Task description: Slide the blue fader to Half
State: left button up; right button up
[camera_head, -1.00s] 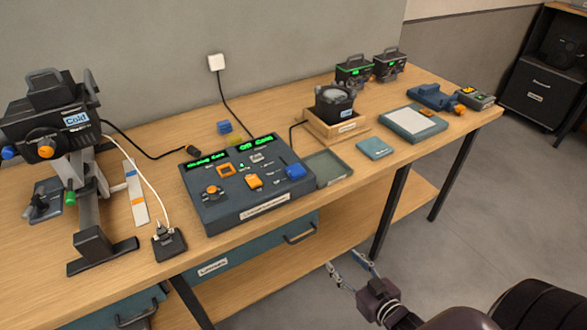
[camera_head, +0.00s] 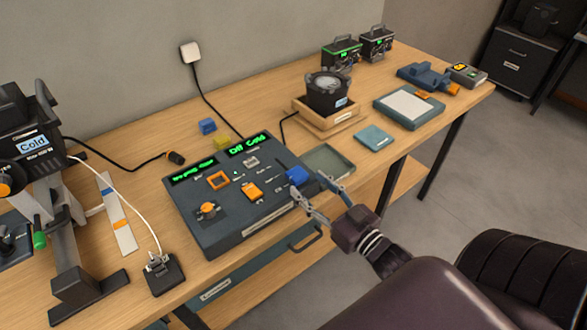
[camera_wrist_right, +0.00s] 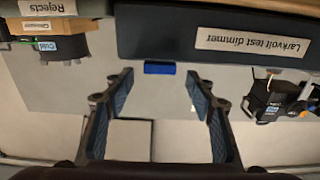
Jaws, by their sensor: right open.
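The blue fader (camera_head: 297,175) is a blue knob at the right front of the dark dimmer console (camera_head: 215,220). In the right wrist view the blue fader (camera_wrist_right: 159,69) shows below the console's edge, ahead of and between the fingertips. My right gripper (camera_head: 313,185) is open and empty, with its fingertips close to the blue fader at the console's right front edge. The right gripper (camera_wrist_right: 161,80) frames a clear gap in the wrist view. I cannot tell whether a finger touches the fader. The fader's scale marks are too small to read. My left gripper is not in view.
An orange fader (camera_head: 252,190) and an orange knob (camera_head: 208,210) sit on the console. A green-grey tray (camera_head: 330,160) lies right of it, close to the gripper. A lamp stand (camera_head: 75,245) and a black plug block (camera_head: 162,275) stand left.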

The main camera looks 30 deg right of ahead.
aim_at(303, 179)
jog(key=w, duration=0.2)
jog(key=shift+w+a+r+p, duration=0.15)
jog(key=shift+w+r+p, duration=0.05)
jog(key=shift+w+p, duration=0.1)
jog(key=shift+w+f, duration=0.15)
jog(key=shift+w, duration=1.05)
jog(key=shift+w+a, duration=0.1)
jog(key=shift+w, duration=0.35)
jog(key=c, duration=0.7)
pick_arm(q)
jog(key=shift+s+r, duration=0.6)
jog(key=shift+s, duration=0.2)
pick_arm(e)
grip_shut()
